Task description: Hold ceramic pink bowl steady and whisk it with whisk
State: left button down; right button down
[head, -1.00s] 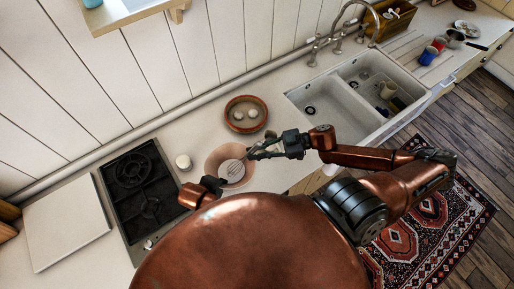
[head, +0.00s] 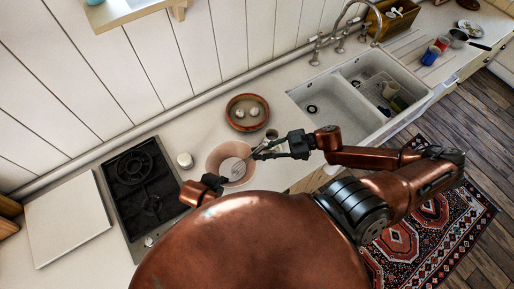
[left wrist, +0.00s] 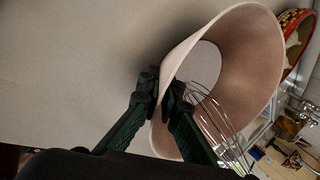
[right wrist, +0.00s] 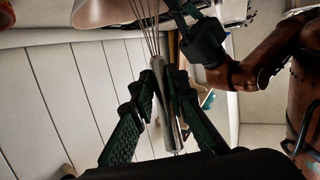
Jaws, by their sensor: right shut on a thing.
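The pink bowl (head: 215,157) stands on the counter between the hob and the sink. In the left wrist view the bowl (left wrist: 252,55) looks large, with its rim between the fingers. My left gripper (head: 212,182) is shut on its near left rim, one finger inside and one outside; it also shows in the left wrist view (left wrist: 163,88). My right gripper (head: 262,152) is above the bowl's right side. In the right wrist view the right gripper (right wrist: 162,88) is shut on the whisk's silver handle (right wrist: 171,132). The whisk's wires (head: 236,168) are inside the bowl, tilted.
A brown dish (head: 262,105) with white eggs stands behind the bowl. A small white pot (head: 185,160) is at its left, beside the black hob (head: 143,190). The double sink (head: 345,105) is at the right. A small round item (head: 271,134) stands close to my right gripper.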

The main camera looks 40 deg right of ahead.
pick_arm(q)
jog(key=shift+f, duration=0.1)
pick_arm(e)
notch_tip(320, 180, up, 14)
jog(key=w, duration=0.1)
jog(key=shift+w+d+f, duration=0.2)
jog(key=shift+d+f, duration=0.05)
jog(key=shift+d, duration=0.2)
dwell(0.4)
pick_arm(q)
jog(key=c, duration=2.1)
grip_release()
